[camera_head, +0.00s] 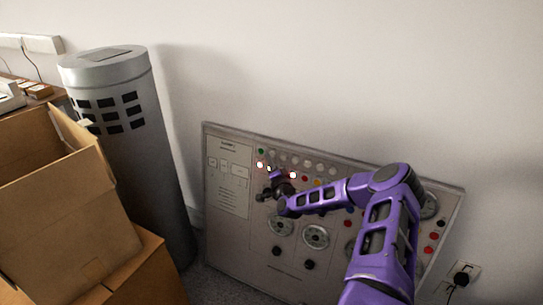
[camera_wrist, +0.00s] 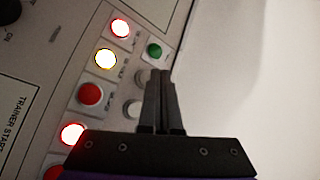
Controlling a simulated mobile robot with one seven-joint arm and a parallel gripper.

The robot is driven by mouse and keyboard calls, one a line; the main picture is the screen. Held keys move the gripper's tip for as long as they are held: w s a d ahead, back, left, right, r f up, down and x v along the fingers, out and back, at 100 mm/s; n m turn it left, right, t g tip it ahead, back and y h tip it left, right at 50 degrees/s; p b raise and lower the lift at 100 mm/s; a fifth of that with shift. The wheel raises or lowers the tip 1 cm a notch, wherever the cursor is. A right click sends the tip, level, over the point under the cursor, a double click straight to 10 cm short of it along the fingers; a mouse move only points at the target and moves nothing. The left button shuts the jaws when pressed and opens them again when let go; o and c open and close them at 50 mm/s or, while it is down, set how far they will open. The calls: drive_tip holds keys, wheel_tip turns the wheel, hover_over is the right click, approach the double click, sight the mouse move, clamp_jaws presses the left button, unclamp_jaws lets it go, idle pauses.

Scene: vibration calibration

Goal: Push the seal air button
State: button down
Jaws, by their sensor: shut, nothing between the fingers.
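The grey control panel (camera_head: 228,232) leans against the wall, with rows of buttons, lamps and dials. My gripper (camera_wrist: 160,76) is shut and empty, its fingertips close to the panel's upper left buttons; it also shows in the head view (camera_head: 268,192). In the wrist view a green button (camera_wrist: 155,50) lies just beyond the fingertips. To their left are a lit red button (camera_wrist: 120,27), a lit yellow-rimmed one (camera_wrist: 105,58), an unlit red one (camera_wrist: 90,94) and another lit red one (camera_wrist: 73,132). The labels are too blurred to tell which is seal air. I cannot tell whether the fingertips touch anything.
Pale round buttons (camera_wrist: 135,80) sit beside the fingers, partly hidden by them. A tall grey cylinder (camera_head: 168,190) and open cardboard boxes (camera_head: 60,215) stand left of the panel. A wall socket with a plug (camera_head: 461,279) is at the lower right. The wall above is bare.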

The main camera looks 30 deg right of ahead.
drive_tip(key=shift+d, duration=0.1)
idle(0.7)
drive_tip(key=shift+w+d+f, duration=0.1)
drive_tip(key=shift+w+d, duration=0.1)
drive_tip(key=shift+w, duration=0.05)
drive_tip(key=shift+w+d, duration=0.25)
drive_tip(key=shift+d, duration=0.1)
idle(0.7)
idle(0.3)
drive_tip(key=shift+s+a+p, duration=0.3)
drive_tip(key=shift+s+a, duration=0.25)
drive_tip(key=shift+a, duration=0.05)
drive_tip(key=s+a+p, duration=0.1)
drive_tip(key=a, duration=0.1)
drive_tip(key=s+a+r+p, duration=0.1)
drive_tip(key=s+a, duration=0.1)
drive_tip(key=shift+r, duration=0.1)
idle(0.3)
idle(0.5)
